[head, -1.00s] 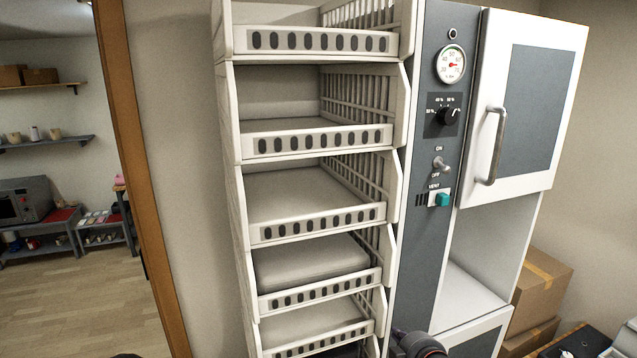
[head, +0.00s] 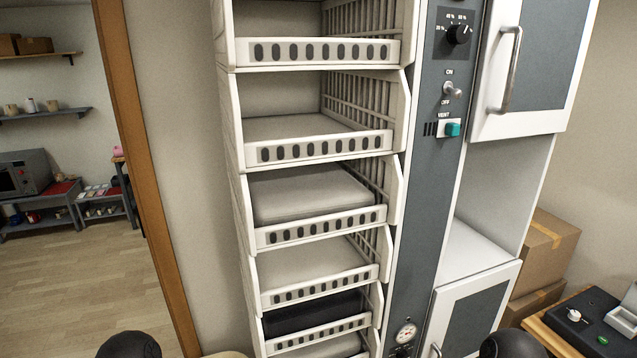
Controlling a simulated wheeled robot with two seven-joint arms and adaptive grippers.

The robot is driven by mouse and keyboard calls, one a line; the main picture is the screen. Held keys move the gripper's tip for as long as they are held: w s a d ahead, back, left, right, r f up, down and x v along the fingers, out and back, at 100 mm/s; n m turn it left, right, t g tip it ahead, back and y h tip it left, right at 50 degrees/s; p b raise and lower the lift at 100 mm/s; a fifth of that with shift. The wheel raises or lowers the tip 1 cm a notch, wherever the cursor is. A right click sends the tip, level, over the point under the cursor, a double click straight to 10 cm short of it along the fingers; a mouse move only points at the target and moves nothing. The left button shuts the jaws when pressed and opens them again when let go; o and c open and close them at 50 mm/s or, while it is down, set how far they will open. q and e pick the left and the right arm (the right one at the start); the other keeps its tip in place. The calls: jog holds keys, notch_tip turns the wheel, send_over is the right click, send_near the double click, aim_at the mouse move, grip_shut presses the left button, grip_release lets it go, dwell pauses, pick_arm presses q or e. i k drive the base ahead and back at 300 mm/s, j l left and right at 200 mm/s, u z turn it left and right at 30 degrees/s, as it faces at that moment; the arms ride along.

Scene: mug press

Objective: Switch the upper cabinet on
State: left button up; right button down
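The upper cabinet (head: 528,70) has a white door with a grey panel and a metal bar handle (head: 507,72); the door looks closed. On the grey control strip left of it is a toggle switch (head: 452,90) between the words ON and OFF. Its small lever seems to lean right and slightly down, towards OFF. A black knob (head: 459,34) sits above the switch and a teal vent button (head: 452,129) below it. The upper gauge is out of view. Neither gripper shows; only dark rounded parts of my arms show at the bottom edge.
A white rack (head: 318,150) of stacked trays stands left of the control strip. A lower cabinet (head: 475,310) with its own gauge (head: 405,333) is below an open niche. Cardboard boxes (head: 545,250) and a table (head: 560,335) with small items are at right.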

aim_at(456, 94)
jog(key=k+l+z, duration=0.35)
jog(key=k+l, duration=0.5)
jog(key=k, duration=0.05)
